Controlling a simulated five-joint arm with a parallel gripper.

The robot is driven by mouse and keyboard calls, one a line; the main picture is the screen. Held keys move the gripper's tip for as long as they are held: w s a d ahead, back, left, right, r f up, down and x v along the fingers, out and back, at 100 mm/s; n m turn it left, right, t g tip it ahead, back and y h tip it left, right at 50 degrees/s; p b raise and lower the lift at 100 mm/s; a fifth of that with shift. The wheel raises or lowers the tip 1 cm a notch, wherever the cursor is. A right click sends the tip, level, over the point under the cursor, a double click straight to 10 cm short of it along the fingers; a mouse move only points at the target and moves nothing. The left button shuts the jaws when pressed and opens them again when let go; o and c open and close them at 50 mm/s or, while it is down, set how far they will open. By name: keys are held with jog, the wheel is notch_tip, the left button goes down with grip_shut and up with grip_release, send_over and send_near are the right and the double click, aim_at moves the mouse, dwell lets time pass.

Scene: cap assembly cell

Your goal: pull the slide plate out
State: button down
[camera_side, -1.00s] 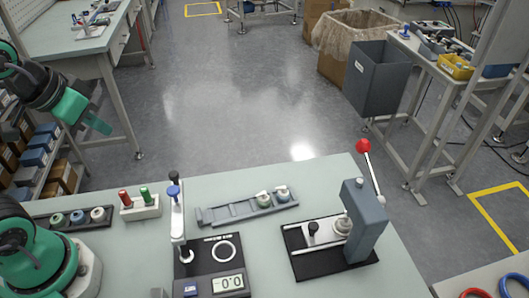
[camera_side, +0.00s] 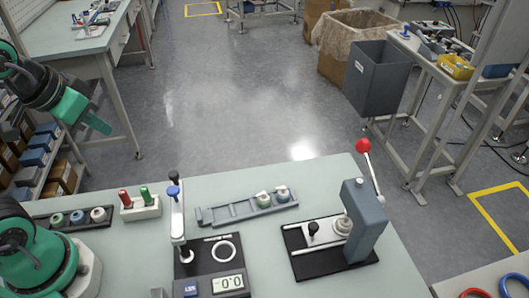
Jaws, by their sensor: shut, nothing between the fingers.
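The press (camera_side: 366,222) stands on a black base at the right of the table, with its red-knobbed lever (camera_side: 363,146) raised. A light slide plate (camera_side: 322,236) with a black knob (camera_side: 313,228) lies on the base, its right end under the press head. A pale round part (camera_side: 343,225) sits at that end, partly hidden by the head. My gripper (camera_side: 105,128) is at the upper left, shut and empty, with green fingers. It is far from the slide plate, off the table's back left.
A gauge stand with a display (camera_side: 228,283) stands left of the press. Behind it is a grey rail (camera_side: 225,215) with two capped parts. A block with red and green pins (camera_side: 140,207) and a black tray of rings (camera_side: 50,220) are at left.

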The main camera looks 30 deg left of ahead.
jog(key=c, duration=2.1)
grip_release()
jog(key=o, duration=0.7)
jog(key=shift+w+d+r, duration=0.1)
jog(key=shift+w, duration=0.05)
jog(key=shift+o, duration=0.7)
jog(key=shift+w+d+r, duration=0.25)
jog(key=shift+w+d, duration=0.05)
jog(key=shift+w, duration=0.15)
jog(key=w+d+m+g+h, duration=0.1)
jog(key=w+d+m+g, duration=0.3)
jog(key=w+d, duration=1.15)
jog(key=d+f+m, duration=0.1)
jog(key=d+f, duration=0.3)
jog(key=d, duration=0.3)
jog(key=d+f+m+g, duration=0.1)
jog(key=d+f+m, duration=0.1)
jog(key=d+f, duration=0.2)
jog(key=d+f+m+y, duration=0.1)
jog(key=d+f, duration=0.3)
jog(key=d, duration=0.6)
jog(key=shift+s+d+f+m+g, duration=0.1)
jog(key=shift+d+f+m+g, duration=0.15)
jog(key=shift+m, duration=0.25)
jog(key=shift+d+f, duration=0.2)
